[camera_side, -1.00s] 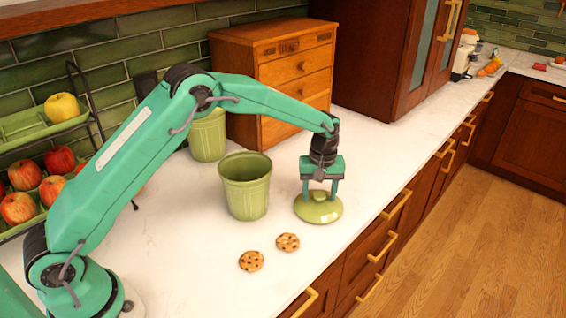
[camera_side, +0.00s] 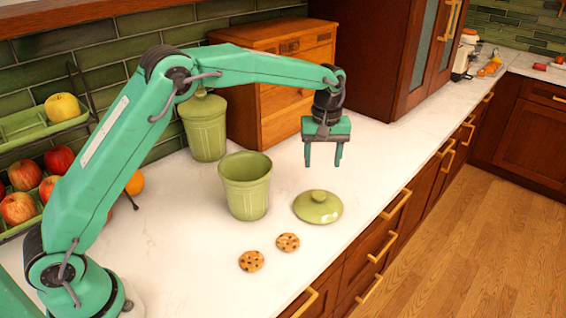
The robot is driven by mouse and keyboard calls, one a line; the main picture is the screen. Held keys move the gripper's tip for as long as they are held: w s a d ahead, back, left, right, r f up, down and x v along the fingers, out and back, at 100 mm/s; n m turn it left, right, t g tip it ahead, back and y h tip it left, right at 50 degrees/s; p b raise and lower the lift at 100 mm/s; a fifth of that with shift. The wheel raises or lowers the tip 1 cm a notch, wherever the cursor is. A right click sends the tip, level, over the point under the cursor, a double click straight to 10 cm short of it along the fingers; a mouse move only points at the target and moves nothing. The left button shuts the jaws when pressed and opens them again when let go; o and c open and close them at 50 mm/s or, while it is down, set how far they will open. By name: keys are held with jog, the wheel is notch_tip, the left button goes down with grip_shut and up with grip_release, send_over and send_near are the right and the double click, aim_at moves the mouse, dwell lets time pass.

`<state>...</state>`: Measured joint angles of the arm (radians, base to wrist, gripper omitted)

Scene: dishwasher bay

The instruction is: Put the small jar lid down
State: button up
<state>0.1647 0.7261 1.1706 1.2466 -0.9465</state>
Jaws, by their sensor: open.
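The small jar lid (camera_side: 318,209) is green and round with a knob on top. It lies knob up on the white counter, right of the open green jar (camera_side: 246,188). My gripper (camera_side: 323,165) is open and empty. It hangs above the lid, fingers pointing down, clear of the knob.
Two cookies (camera_side: 250,261) lie on the counter in front of the jar. A lidded green jar (camera_side: 206,130) stands behind, beside a wooden drawer box (camera_side: 275,90). A fruit rack (camera_side: 45,130) stands at the left. The counter's front edge runs close right of the lid.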

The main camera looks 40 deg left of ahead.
jog(key=shift+r, duration=0.6)
jog(key=s+a+r+m+t, duration=0.1)
jog(key=s+a+r+m, duration=0.15)
jog(key=s+r, duration=0.4)
jog(key=s+a+r+m+t, duration=0.2)
jog(key=s+a+r, duration=0.1)
jog(key=s+r, duration=0.4)
jog(key=s+a+f+m+t, duration=0.1)
jog(key=s+a+f+m, duration=0.1)
jog(key=s, duration=0.8)
jog(key=s+a+f+m+t, duration=0.1)
jog(key=s+a+f+m, duration=0.1)
jog(key=s, duration=0.9)
jog(key=shift+t, duration=0.3)
